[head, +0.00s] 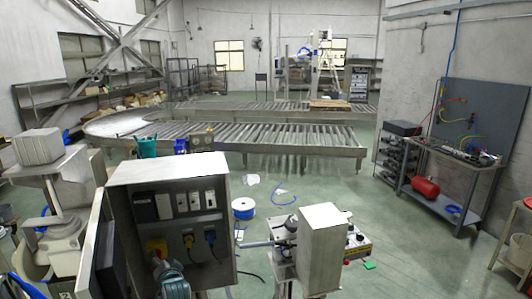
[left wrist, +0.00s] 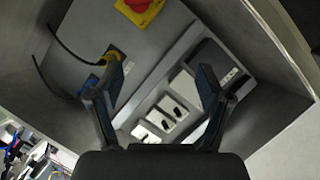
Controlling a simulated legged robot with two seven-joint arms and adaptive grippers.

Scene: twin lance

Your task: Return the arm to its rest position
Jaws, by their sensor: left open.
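My left gripper (head: 170,268) is at the lower front of an open grey electrical cabinet (head: 168,172). In the left wrist view my left gripper (left wrist: 160,78) is open, with nothing between its fingers. Its left finger overlaps the yellow plug (left wrist: 113,53) and blue plug (left wrist: 88,83) in the picture; I cannot tell if it touches them. A red knob on a yellow plate (left wrist: 138,8) is at the top of that view.
The cabinet door (head: 94,245) stands open at the left. A cable spool (head: 243,208) and loose blue cable lie on the floor. A roller conveyor (head: 270,140) spans the back; a workbench (head: 450,160) stands right.

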